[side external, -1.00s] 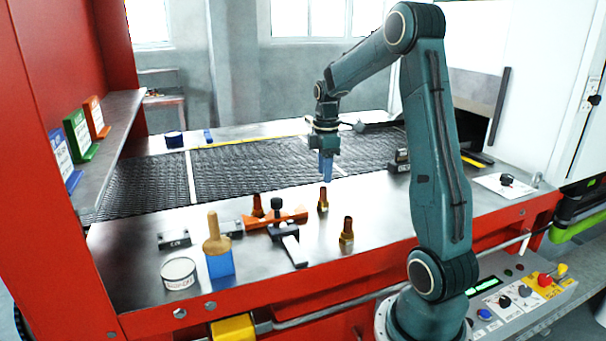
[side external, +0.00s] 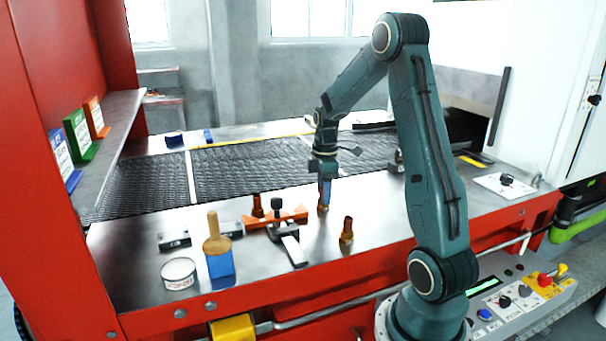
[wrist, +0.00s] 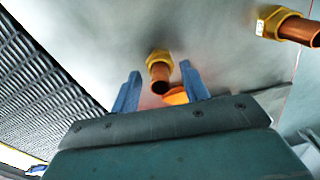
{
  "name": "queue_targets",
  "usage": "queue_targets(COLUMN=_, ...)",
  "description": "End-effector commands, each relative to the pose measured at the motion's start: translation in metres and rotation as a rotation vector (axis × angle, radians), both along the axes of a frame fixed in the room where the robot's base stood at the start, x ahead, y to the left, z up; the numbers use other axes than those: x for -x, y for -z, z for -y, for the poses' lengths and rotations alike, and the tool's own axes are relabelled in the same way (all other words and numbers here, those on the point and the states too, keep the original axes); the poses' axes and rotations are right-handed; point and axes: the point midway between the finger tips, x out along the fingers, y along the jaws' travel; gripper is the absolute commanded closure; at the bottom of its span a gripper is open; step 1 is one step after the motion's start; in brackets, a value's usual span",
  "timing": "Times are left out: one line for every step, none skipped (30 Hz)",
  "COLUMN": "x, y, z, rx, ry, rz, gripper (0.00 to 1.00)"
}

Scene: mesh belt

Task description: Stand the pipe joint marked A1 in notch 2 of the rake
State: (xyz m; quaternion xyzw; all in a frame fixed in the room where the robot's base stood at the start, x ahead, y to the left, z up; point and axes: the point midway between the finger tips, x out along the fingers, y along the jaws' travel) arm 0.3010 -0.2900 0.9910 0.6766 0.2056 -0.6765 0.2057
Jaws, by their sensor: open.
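Three copper pipe joints with brass hex collars stand on the steel deck; no A1 mark is readable. One (side external: 323,208) is under my gripper (side external: 325,190), whose blue fingers are open and lowered around its top. In the wrist view this joint (wrist: 159,68) shows between the fingertips (wrist: 160,80), with a gap on each side. A second joint (side external: 347,232) stands nearer the front and also shows in the wrist view (wrist: 285,25). A third (side external: 257,206) is by the orange rake (side external: 292,217). The rake's notch numbers are not readable.
A black clamp (side external: 277,206) with a pale bar (side external: 293,250) sits at the rake. A brush with a blue block (side external: 220,262), a white tin (side external: 179,273) and a dark block (side external: 174,239) stand left. The mesh belt (side external: 245,170) runs behind.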

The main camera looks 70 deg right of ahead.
Motion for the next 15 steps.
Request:
queue_targets(x=0.0002, y=0.0014, z=-0.0001, rx=-0.001, ry=0.000, rz=-0.001, gripper=0.55)
queue_targets(x=0.0001, y=0.0016, z=-0.0002, rx=-0.001, ry=0.000, rz=-0.001, gripper=0.55)
queue_targets(x=0.0001, y=0.0016, z=-0.0002, rx=0.000, ry=0.000, rz=0.000, gripper=0.55)
queue_targets(x=0.0001, y=0.0015, z=-0.0001, rx=0.000, ry=0.000, rz=0.000, gripper=0.55)
queue_targets(x=0.0001, y=0.0014, z=-0.0001, rx=0.000, ry=0.000, rz=0.000, gripper=0.55)
queue_targets(x=0.0001, y=0.0014, z=-0.0001, rx=0.000, ry=0.000, rz=0.000, gripper=0.55)
queue_targets(x=0.0001, y=0.0013, z=-0.0001, rx=0.000, ry=0.000, rz=0.000, gripper=0.55)
queue_targets(x=0.0001, y=0.0013, z=-0.0001, rx=0.000, ry=0.000, rz=0.000, gripper=0.55)
queue_targets(x=0.0001, y=0.0012, z=-0.0001, rx=0.000, ry=0.000, rz=0.000, gripper=0.55)
queue_targets(x=0.0001, y=0.0012, z=0.0000, rx=0.000, ry=0.000, rz=0.000, gripper=0.55)
queue_targets(x=0.0001, y=0.0012, z=0.0000, rx=0.000, ry=0.000, rz=0.000, gripper=0.55)
queue_targets(x=0.0001, y=0.0011, z=0.0000, rx=0.000, ry=0.000, rz=0.000, gripper=0.55)
queue_targets(x=0.0001, y=0.0011, z=0.0000, rx=0.000, ry=0.000, rz=0.000, gripper=0.55)
queue_targets(x=0.0001, y=0.0011, z=0.0000, rx=0.000, ry=0.000, rz=0.000, gripper=0.55)
queue_targets(x=0.0001, y=0.0010, z=0.0000, rx=0.000, ry=0.000, rz=0.000, gripper=0.55)
